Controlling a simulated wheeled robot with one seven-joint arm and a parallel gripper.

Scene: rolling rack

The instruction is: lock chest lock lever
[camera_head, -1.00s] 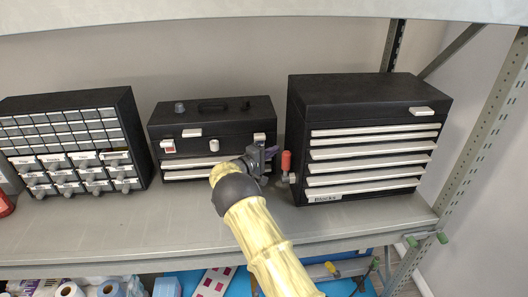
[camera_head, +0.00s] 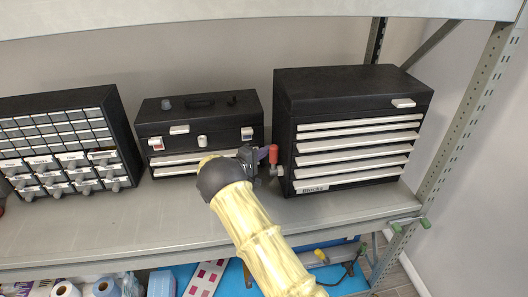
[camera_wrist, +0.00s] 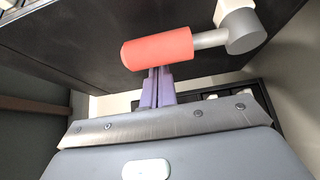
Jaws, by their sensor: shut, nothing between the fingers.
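The lock lever has a red grip (camera_head: 273,154) on a grey metal stem, at the left side of the large black chest (camera_head: 350,88). In the head view the red grip stands upright. In the wrist view the red grip (camera_wrist: 157,47) lies across the top, joined by its stem to a grey round pivot (camera_wrist: 246,32). My gripper (camera_head: 264,154) is just left of the red grip. Its purple fingers (camera_wrist: 157,86) are together and empty, with tips at the grip's edge in the wrist view. I cannot tell whether they touch it.
A smaller black toolbox (camera_head: 200,120) stands left of my gripper, and a cabinet of small drawers (camera_head: 62,140) is farther left. All stand on a grey metal shelf (camera_head: 150,221). A rack post (camera_head: 455,135) is at the right. Bare shelf lies in front of the boxes.

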